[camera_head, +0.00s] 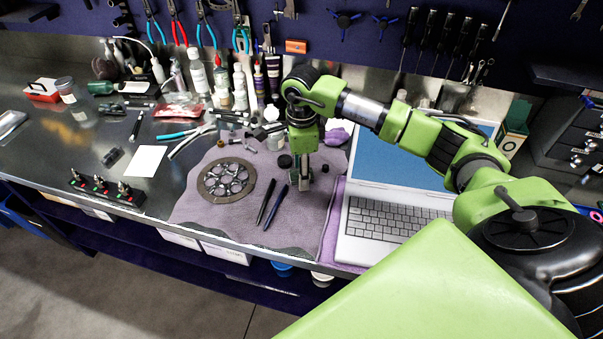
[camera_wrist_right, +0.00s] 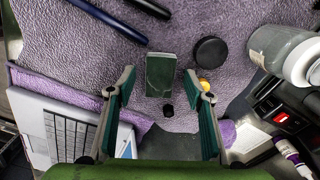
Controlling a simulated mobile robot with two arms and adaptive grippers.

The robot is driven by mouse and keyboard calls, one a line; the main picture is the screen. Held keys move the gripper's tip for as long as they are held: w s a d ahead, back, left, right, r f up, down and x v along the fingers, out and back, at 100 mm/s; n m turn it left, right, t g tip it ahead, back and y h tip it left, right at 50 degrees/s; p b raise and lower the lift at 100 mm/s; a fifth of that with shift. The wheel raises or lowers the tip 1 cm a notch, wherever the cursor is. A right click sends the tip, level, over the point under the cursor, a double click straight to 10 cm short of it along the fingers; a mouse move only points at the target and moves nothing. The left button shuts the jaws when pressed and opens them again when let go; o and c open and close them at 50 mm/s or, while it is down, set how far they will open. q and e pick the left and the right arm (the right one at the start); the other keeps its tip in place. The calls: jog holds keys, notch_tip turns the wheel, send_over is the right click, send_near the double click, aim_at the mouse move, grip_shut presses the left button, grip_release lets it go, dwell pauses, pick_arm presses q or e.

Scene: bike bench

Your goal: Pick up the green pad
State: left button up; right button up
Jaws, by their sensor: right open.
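The green pad (camera_wrist_right: 160,75) is a small dark green block lying on the purple cloth in the right wrist view. My right gripper (camera_wrist_right: 158,92) is open, with its two fingers apart on either side of the pad's line and nothing between them that I can see held. In the head view my right gripper (camera_head: 303,182) points down over the purple cloth (camera_head: 205,207). The pad is not clear to me there, as the gripper covers much of that spot. My left gripper is not in view.
A black round cap (camera_wrist_right: 210,52) lies close beside the pad, with a small yellow thing near it. Two dark pens (camera_head: 270,205), a chainring (camera_head: 226,180) and an open laptop (camera_head: 385,215) flank the gripper. Bottles (camera_head: 240,88) stand behind.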

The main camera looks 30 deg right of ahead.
jog(key=shift+c, duration=0.3)
jog(key=c, duration=0.8)
jog(key=shift+r, duration=0.15)
jog(key=shift+w+r+b, duration=0.1)
jog(key=shift+r+b, duration=0.15)
jog(key=shift+b, duration=0.2)
notch_tip(320, 180, up, 2)
jog(key=shift+r+b, duration=0.1)
jog(key=shift+b, duration=0.75)
jog(key=s+a+r+b, duration=0.1)
jog(key=s+a+r, duration=0.2)
jog(key=s+a+r+b, duration=0.1)
jog(key=s+a+r, duration=0.2)
jog(key=a, duration=0.1)
jog(key=s+a+r+b, duration=0.1)
jog(key=s+a+r, duration=0.2)
jog(key=r, duration=0.1)
jog(key=shift+s+a, duration=0.1)
jog(key=shift+a, duration=0.3)
